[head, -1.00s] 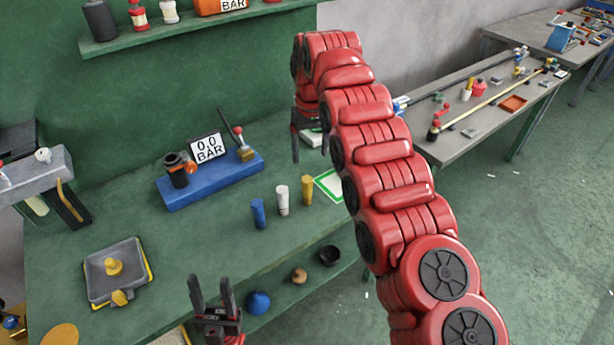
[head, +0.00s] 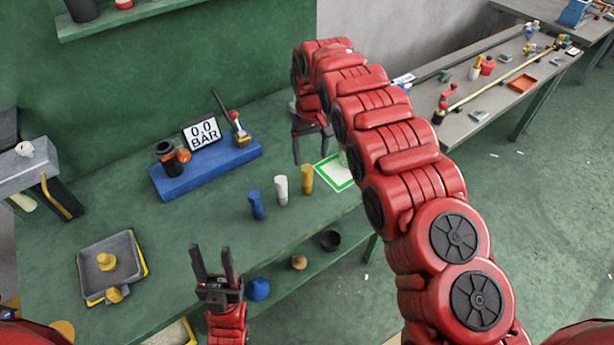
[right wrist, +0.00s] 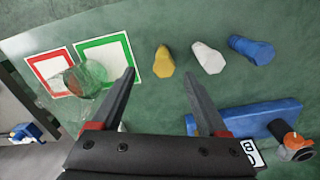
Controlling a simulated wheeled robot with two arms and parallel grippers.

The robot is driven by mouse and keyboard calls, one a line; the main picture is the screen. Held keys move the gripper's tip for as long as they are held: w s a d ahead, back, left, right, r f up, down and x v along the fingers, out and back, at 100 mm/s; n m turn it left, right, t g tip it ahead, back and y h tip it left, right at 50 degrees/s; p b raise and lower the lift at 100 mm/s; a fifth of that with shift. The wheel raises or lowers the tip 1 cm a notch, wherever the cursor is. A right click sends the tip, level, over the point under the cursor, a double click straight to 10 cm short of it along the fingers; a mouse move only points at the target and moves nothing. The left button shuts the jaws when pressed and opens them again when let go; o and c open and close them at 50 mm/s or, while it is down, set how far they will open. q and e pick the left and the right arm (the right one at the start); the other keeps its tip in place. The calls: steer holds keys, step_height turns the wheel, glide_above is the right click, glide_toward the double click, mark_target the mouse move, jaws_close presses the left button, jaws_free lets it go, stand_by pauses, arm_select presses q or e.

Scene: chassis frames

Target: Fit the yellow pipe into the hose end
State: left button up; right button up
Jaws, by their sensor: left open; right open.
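The yellow pipe (head: 307,179) is a short cylinder standing upright on the green bench in the head view. It also shows in the right wrist view (right wrist: 163,60). A black socket-like fitting with an orange part (head: 172,157), perhaps the hose end, is mounted on a blue block (head: 205,172). My right gripper (head: 312,152) is open and empty, above the bench behind the yellow pipe. In the right wrist view its fingers (right wrist: 158,76) point toward the bench, with the pipe beyond and between the tips. My left gripper (head: 213,252) is open and empty near the bench's front edge.
A white cylinder (head: 281,191) and a blue cylinder (head: 256,205) stand left of the yellow pipe. Green-framed (right wrist: 131,46) and red-framed (right wrist: 36,67) squares lie nearby, with a clear glassy object (right wrist: 78,78) at them. A grey tray (head: 123,250) sits at left. The bench's middle is clear.

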mark_target(307, 169)
step_height(307, 169, down, 2)
steer(key=shift+f+p, duration=0.25)
steer(key=shift+p, duration=0.1)
steer(key=shift+a+f+p, duration=0.15)
steer(key=shift+f+p, duration=0.25)
steer(key=shift+p, duration=0.05)
steer(key=shift+w+a+f+p, duration=0.1)
steer(key=shift+a+f+p, duration=0.1)
steer(key=shift+f, duration=0.2)
steer(key=shift+w+a+f+p, duration=0.1)
steer(key=shift+f+p, duration=0.1)
steer(key=shift+f, duration=0.2)
steer(key=shift+f+b, duration=0.45)
steer(key=shift+f, duration=1)
steer(key=shift+c, duration=0.2)
jaws_close()
